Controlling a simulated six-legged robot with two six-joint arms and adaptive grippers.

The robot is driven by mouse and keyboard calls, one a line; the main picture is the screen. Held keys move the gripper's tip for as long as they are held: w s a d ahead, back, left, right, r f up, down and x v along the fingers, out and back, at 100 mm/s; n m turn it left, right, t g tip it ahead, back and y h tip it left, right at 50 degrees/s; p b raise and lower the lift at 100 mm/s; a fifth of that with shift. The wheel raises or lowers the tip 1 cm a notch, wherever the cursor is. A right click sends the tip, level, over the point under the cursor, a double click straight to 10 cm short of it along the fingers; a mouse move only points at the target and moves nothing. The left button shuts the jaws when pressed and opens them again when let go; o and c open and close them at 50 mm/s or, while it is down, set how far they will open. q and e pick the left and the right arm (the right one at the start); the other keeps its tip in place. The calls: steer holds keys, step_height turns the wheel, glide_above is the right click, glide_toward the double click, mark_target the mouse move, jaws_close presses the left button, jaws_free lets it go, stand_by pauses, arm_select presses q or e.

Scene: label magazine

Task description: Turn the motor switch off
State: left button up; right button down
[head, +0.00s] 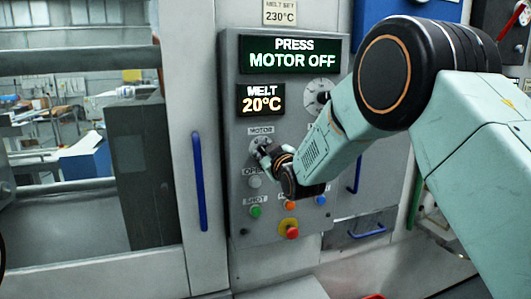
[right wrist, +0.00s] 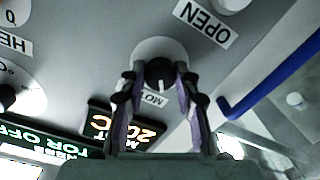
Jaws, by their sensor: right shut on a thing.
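The motor switch is a black knob (right wrist: 159,70) with a white pointer line, on a pale round plate. In the right wrist view, which shows the panel upside down, the line points toward the partly hidden MOTOR label (right wrist: 155,99). My right gripper (right wrist: 157,76) has its fingers on both sides of the knob and is shut on it. In the head view the right gripper (head: 266,157) is at the switch plate below the MOTOR label (head: 261,130) and hides most of the knob. My left gripper is not in view.
The panel display (head: 290,54) reads "PRESS MOTOR OFF"; the melt display (head: 262,99) reads 20°C. Below the switch are a white OPEN button (head: 255,182), a green SHOT button (head: 255,211) and a red mushroom button (head: 292,232). A blue handle (head: 199,180) stands left of the panel.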

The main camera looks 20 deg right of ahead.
steer(key=c, duration=1)
jaws_free()
steer(key=shift+s, duration=0.15)
steer(key=s, duration=1.1)
steer(key=shift+s+d+r, duration=0.2)
steer(key=shift+s+d, duration=0.05)
steer(key=shift+s, duration=0.15)
